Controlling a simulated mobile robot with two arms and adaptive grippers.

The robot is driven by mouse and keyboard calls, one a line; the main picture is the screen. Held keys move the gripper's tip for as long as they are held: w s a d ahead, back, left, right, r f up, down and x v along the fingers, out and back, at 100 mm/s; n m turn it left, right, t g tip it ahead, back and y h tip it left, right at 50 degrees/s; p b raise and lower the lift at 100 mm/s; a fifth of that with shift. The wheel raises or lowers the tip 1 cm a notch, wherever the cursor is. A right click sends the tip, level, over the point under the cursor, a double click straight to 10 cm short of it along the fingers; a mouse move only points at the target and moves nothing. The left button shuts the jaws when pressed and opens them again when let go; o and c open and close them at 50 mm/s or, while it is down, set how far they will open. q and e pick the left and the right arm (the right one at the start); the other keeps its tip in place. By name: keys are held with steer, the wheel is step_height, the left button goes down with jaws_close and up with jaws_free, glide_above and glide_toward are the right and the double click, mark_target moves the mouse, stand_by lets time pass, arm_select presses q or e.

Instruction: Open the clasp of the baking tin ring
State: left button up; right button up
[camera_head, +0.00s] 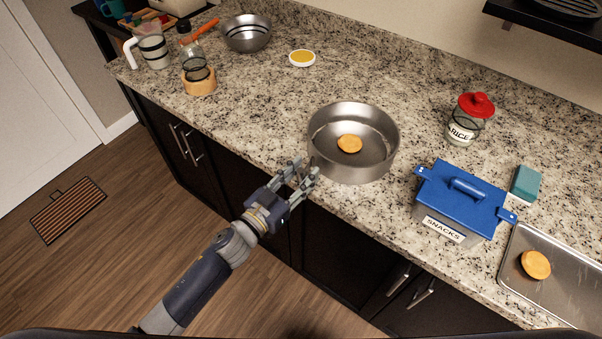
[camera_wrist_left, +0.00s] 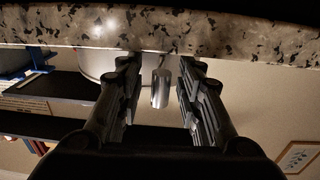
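The baking tin ring (camera_head: 376,163) is a round, silvery metal ring near the counter's front edge. An orange-brown round piece (camera_head: 349,144) lies inside it. My left gripper (camera_head: 306,171) is at the ring's front left side, by the counter edge. In the left wrist view its fingers (camera_wrist_left: 158,82) are apart, with a shiny metal clasp lever (camera_wrist_left: 160,90) showing between them and a gap on each side. The ring's pale wall (camera_wrist_left: 98,64) is behind the fingers there. The clasp is mostly hidden by the fingers in the head view. My right gripper is not in view.
A blue-lidded snacks box (camera_head: 463,200), a red-lidded rice jar (camera_head: 467,120), a teal sponge (camera_head: 525,183) and a metal tray (camera_head: 560,285) stand to the right. A steel bowl (camera_head: 247,33) and a small yellow dish (camera_head: 302,58) are behind left.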

arm_select(q)
jaws_close()
steer(key=shift+w+a+r+m+g+h+p, duration=0.1)
steer(key=shift+w+a+m+g+h+p, duration=0.1)
steer(key=shift+m+g+h+p, duration=0.3)
steer(key=shift+a+m+g+h, duration=0.15)
steer(key=shift+m+g+h, duration=0.25)
steer(key=shift+g+h, duration=0.15)
steer(key=shift+o, duration=0.9)
jaws_free()
steer(key=v, duration=1.2)
steer(key=shift+f, duration=0.25)
